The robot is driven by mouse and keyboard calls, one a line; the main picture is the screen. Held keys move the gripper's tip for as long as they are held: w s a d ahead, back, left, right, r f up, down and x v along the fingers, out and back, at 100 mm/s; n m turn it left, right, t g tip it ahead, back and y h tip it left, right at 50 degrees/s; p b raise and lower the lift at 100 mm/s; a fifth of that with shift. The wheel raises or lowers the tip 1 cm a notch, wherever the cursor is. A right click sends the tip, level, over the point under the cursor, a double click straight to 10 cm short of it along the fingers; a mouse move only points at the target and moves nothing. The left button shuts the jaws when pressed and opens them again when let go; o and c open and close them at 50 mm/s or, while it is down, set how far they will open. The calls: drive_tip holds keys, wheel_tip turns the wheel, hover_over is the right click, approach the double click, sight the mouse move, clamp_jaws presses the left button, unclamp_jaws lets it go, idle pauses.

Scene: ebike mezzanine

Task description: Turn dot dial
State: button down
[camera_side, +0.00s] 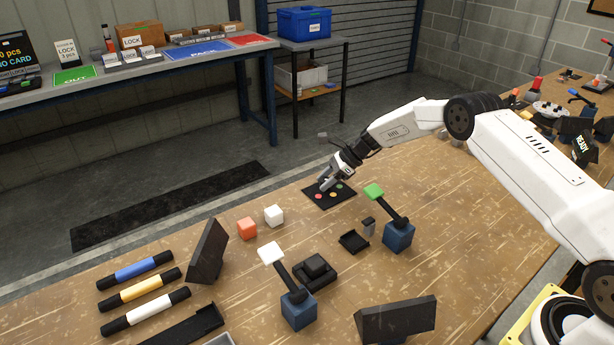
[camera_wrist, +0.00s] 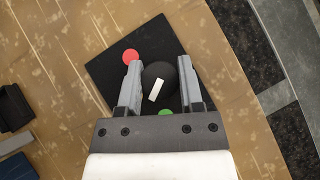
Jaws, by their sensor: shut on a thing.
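The black dot plate (camera_side: 318,203) lies flat on the wooden table, with a red dot (camera_side: 319,196), a yellow dot (camera_side: 333,195) and a green dot (camera_side: 339,186). In the wrist view the round black dial (camera_wrist: 160,73) sits on the plate between my fingers, with a white mark (camera_wrist: 155,90) slanting from upper right to lower left. The red dot (camera_wrist: 130,56) is beside the left finger and the green dot (camera_wrist: 165,112) is partly covered below. The yellow dot is hidden there. My gripper (camera_wrist: 159,68) is shut on the dial, which my fingers hide in the side view (camera_side: 326,184).
A lever with a green pad (camera_side: 373,191) on a blue block stands right of the plate. The table's far edge is close behind the plate.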

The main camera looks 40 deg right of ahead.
drive_tip(key=shift+n+g, duration=0.3)
drive_tip(key=shift+n, duration=0.1)
drive_tip(key=shift+n+g, duration=0.4)
drive_tip(key=shift+n, duration=0.2)
drive_tip(key=shift+d+n+g+y, duration=0.1)
drive_tip(key=shift+n+g+y, duration=0.3)
drive_tip(key=shift+n+g, duration=1.05)
drive_tip(key=shift+c, duration=1.2)
unclamp_jaws()
drive_tip(key=shift+r, duration=0.25)
drive_tip(key=shift+r, duration=1.4)
drive_tip(key=s+r, duration=0.9)
drive_tip(key=s, duration=0.5)
drive_tip(key=shift+a+r, duration=0.35)
drive_tip(key=shift+r, duration=0.05)
